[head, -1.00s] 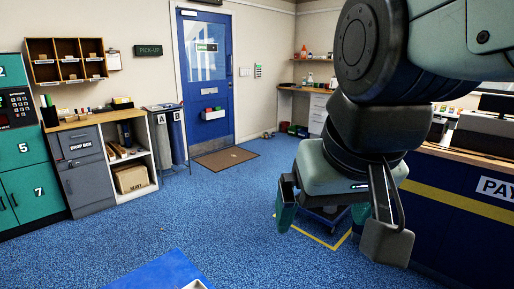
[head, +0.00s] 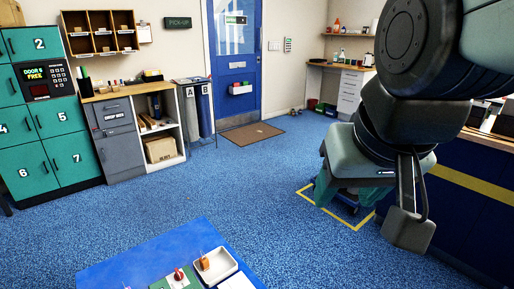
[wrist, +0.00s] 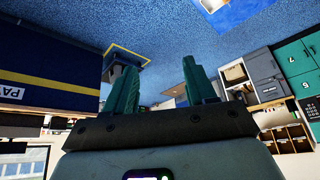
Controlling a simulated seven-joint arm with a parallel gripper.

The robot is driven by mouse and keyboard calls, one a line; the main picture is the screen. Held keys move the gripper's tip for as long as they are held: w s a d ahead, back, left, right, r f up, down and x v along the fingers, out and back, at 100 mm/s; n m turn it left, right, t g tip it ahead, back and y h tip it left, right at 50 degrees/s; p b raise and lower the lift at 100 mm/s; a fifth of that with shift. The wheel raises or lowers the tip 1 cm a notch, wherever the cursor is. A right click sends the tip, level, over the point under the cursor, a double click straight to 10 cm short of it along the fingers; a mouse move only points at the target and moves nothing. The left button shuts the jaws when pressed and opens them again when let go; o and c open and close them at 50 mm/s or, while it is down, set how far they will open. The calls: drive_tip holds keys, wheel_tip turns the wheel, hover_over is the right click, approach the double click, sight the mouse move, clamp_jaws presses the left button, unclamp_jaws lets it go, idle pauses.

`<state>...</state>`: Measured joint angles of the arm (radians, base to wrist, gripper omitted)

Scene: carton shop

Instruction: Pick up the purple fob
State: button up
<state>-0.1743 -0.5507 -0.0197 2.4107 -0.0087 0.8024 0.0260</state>
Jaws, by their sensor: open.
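I cannot make out the purple fob for certain. A tiny pinkish-purple bit (head: 127,287) shows at the bottom edge of the head view, on the blue tabletop (head: 150,250), too cut off to identify. My gripper (head: 346,203) hangs over the floor at the right of the head view, well away from the tabletop. In the wrist view its two green fingers (wrist: 160,68) stand apart with nothing between them.
On the tabletop are a white tray (head: 226,272) with an orange-brown item and a red-knobbed item (head: 179,274) on green. A navy counter (head: 465,215) stands at right, lockers (head: 62,120) and a drop box cabinet (head: 122,150) at left. Open blue floor lies between.

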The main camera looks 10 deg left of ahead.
drive_tip(key=w+a+f+n+g+y, duration=0.1)
drive_tip(key=w+a+f, duration=0.3)
drive_tip(key=a, duration=0.4)
drive_tip(key=w+a+f+n, duration=0.2)
drive_tip(key=w+a+f, duration=0.25)
drive_tip(key=a, duration=0.45)
drive_tip(key=w+a+f+n+g+y, duration=0.1)
drive_tip(key=w+a+f, duration=0.25)
drive_tip(key=a, duration=0.45)
drive_tip(key=s+a+f+n, duration=0.1)
drive_tip(key=s+a+f, duration=0.1)
drive_tip(key=a+f, duration=0.5)
drive_tip(key=s+a+f+n, duration=0.1)
drive_tip(key=s+a+f, duration=0.2)
drive_tip(key=a+f, duration=0.3)
drive_tip(key=s+a+f+n, duration=0.2)
drive_tip(key=a+f, duration=0.5)
drive_tip(key=f, duration=0.6)
drive_tip(key=shift+s+a+f, duration=0.1)
drive_tip(key=shift+s+a, duration=0.2)
drive_tip(key=shift+s, duration=0.15)
drive_tip(key=shift+y, duration=0.3)
drive_tip(key=shift+x, duration=3.05)
clamp_jaws()
